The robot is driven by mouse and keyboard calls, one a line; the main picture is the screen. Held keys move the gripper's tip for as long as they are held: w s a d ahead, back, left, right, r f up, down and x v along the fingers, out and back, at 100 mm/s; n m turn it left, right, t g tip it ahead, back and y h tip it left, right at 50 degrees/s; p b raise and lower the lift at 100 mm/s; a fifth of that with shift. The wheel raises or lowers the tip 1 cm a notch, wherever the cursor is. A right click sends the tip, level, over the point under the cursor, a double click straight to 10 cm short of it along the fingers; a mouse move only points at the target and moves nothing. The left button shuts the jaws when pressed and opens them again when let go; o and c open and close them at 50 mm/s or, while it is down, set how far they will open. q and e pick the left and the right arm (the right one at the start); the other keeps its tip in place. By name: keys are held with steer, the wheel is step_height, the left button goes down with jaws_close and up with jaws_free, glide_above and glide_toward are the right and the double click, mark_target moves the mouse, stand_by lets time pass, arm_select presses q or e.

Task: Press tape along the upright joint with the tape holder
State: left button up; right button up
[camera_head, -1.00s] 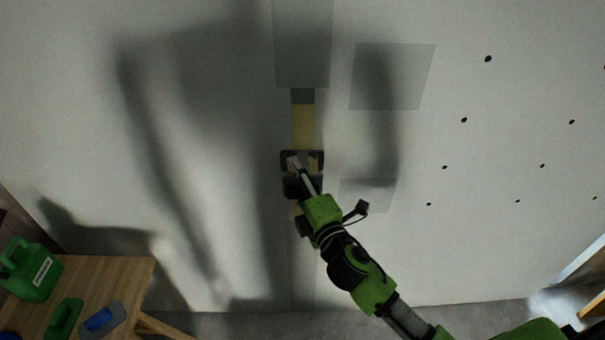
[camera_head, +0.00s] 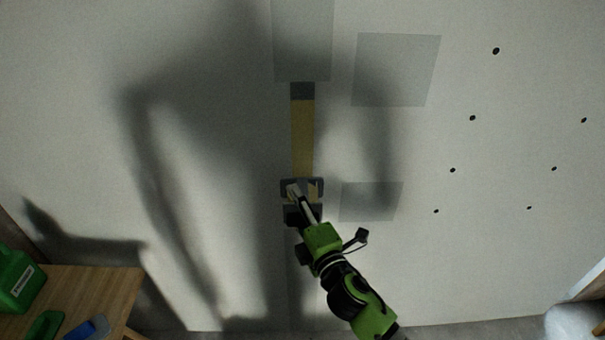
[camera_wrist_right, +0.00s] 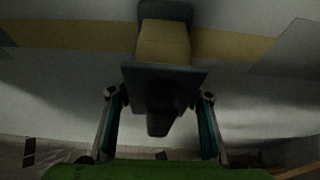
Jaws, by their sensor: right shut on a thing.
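The tape holder (camera_head: 302,186) is a dark frame against the pale wall panel, at the lower end of an upright yellow tape strip (camera_head: 303,138). The strip runs down from a dark piece below a grey patch. My right gripper (camera_head: 301,200) is shut on the tape holder. In the right wrist view the holder (camera_wrist_right: 162,78) sits between my two fingers, with yellow tape in its upper part and a tan band behind it. Whether the holder touches the panel is hard to tell. The joint (camera_head: 291,295) shows faintly below. My left gripper is not in view.
Grey translucent patches (camera_head: 396,70) and several dark dots (camera_head: 472,118) mark the panel. A wooden table (camera_head: 95,290) at lower left holds a green can (camera_head: 17,280) and a blue-topped tool (camera_head: 88,328). Broad shadows cross the panel.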

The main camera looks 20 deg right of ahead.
arm_select(q)
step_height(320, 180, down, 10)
steer(key=b, duration=0.9)
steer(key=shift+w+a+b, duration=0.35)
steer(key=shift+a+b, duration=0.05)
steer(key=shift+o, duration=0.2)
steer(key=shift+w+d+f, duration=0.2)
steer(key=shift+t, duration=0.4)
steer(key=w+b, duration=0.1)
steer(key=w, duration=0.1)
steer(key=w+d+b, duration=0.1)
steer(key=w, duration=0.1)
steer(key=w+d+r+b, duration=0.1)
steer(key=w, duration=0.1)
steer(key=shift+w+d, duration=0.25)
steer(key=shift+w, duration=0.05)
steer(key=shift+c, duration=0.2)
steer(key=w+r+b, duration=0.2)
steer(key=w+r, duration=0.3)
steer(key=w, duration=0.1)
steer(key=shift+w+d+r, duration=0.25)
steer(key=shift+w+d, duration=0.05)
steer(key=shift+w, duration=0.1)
